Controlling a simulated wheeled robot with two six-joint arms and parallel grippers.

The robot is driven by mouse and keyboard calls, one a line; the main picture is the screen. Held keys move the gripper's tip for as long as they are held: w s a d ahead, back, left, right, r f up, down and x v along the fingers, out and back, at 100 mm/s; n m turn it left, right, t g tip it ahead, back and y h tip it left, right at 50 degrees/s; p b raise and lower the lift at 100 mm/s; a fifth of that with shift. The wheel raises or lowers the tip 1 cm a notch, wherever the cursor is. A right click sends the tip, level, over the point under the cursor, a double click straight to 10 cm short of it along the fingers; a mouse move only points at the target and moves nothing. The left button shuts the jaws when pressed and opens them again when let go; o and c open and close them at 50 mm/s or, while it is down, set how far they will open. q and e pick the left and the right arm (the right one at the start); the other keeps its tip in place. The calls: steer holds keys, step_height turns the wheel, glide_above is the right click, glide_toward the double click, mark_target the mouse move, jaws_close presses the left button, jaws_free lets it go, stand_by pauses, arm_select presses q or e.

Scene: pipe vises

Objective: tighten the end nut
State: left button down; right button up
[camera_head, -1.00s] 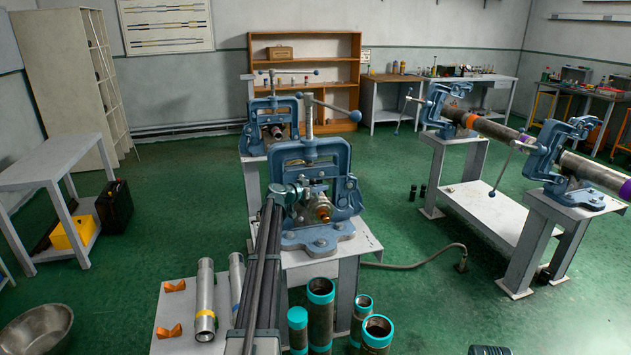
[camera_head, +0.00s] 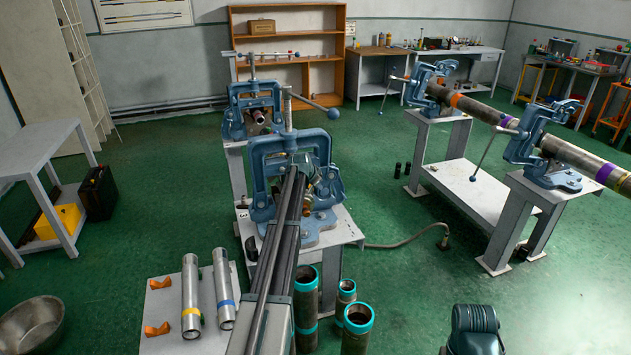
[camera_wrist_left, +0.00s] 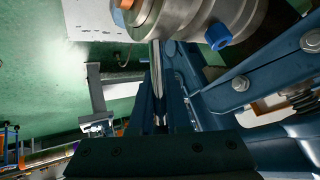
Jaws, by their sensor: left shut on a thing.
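The near blue vise (camera_head: 257,165) stands on its grey stand in the middle of the head view. A metal fitting with a small brass end nut (camera_head: 308,202) sits in it; my arm partly covers it. My left gripper (camera_head: 299,165) reaches up from the bottom to the vise's front. The wrist view shows the left gripper's fingers (camera_wrist_left: 160,115) closed around a thin grey metal piece (camera_wrist_left: 156,55), whose shape is mostly hidden. A steel cylinder (camera_wrist_left: 195,15) with a blue end piece (camera_wrist_left: 218,36) lies just past the fingertips. Contact with the nut cannot be made out.
Two steel pipes (camera_head: 191,305) and orange pieces (camera_head: 157,330) lie on a low plate at left. Teal-rimmed pipes (camera_head: 357,328) stand in front of the vise. Another vise (camera_head: 252,105) is behind; a long pipe (camera_head: 480,108) is clamped at right.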

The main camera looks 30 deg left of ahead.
arm_select(q)
steer(key=shift+d+f+g, duration=0.2)
steer(key=shift+d+g, duration=0.1)
steer(key=shift+d, duration=0.1)
steer(key=c, duration=1.2)
jaws_free()
steer(key=shift+w, duration=0.1)
steer(key=o, duration=0.3)
steer(key=shift+w+d, duration=0.1)
steer(key=shift+w, duration=0.05)
steer(key=shift+a, duration=0.2)
steer(key=p+v, duration=0.5)
steer(key=v, duration=0.2)
steer(key=p+v, duration=0.5)
steer(key=v, duration=0.2)
steer(key=shift+d+f+p, duration=0.1)
steer(key=shift+d+p, duration=0.1)
steer(key=shift+p, duration=0.2)
